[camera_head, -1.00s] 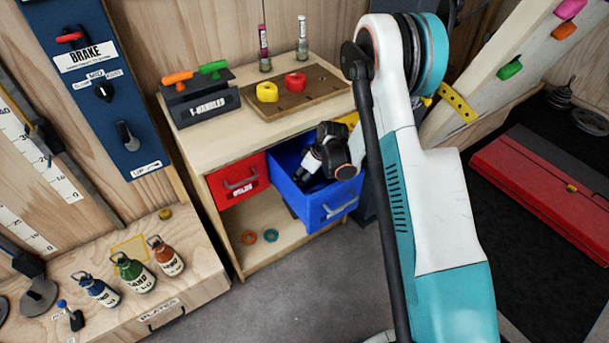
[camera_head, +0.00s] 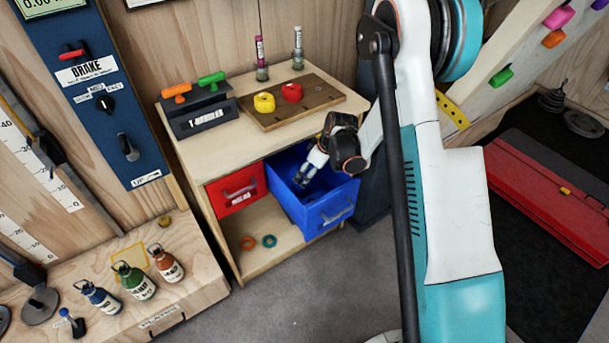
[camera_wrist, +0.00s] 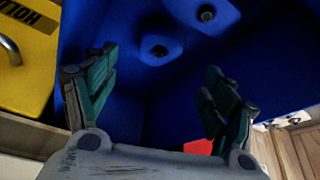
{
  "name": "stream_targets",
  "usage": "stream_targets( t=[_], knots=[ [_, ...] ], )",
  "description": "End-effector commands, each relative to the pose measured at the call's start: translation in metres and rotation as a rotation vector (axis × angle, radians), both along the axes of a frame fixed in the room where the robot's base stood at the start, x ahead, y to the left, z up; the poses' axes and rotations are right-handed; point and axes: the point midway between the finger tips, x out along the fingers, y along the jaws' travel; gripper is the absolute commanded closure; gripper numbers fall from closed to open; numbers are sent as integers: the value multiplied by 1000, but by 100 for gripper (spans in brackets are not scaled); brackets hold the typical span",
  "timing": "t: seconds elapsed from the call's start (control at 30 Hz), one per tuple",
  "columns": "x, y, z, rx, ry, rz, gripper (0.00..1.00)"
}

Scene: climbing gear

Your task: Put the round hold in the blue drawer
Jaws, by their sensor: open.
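The blue drawer (camera_head: 328,212) is pulled open below the worktop. My gripper (camera_head: 306,176) points down into its opening in the head view. In the wrist view my gripper (camera_wrist: 160,62) is open, its two dark green fingers wide apart with nothing between them. Beyond the fingertips, inside the blue drawer, a blue rounded lump (camera_wrist: 160,45) with a dark hole shows, and a second blue lump (camera_wrist: 205,12) with a dark hole lies beside it. These look like holds; I cannot tell for certain which is the round one. The drawer floor is partly in shadow.
A closed red drawer (camera_head: 237,190) is left of the blue one. A yellow drawer front (camera_wrist: 28,50) is close at the left in the wrist view.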

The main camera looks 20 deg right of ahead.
Motion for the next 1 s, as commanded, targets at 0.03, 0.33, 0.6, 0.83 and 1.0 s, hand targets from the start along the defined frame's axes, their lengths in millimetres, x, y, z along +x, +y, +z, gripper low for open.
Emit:
stream_targets(
  t=[0.03,0.33,0.6,0.83,1.0],
  knots=[
    [-3,-2,11,0,0,0,23],
    [-11,-9,36,-1,0,-4,23],
    [-28,-3,102,-9,-11,-86,23],
    [-64,5,178,-16,-34,-205,23],
    [-98,10,225,-15,-55,-291,23]
  ],
)
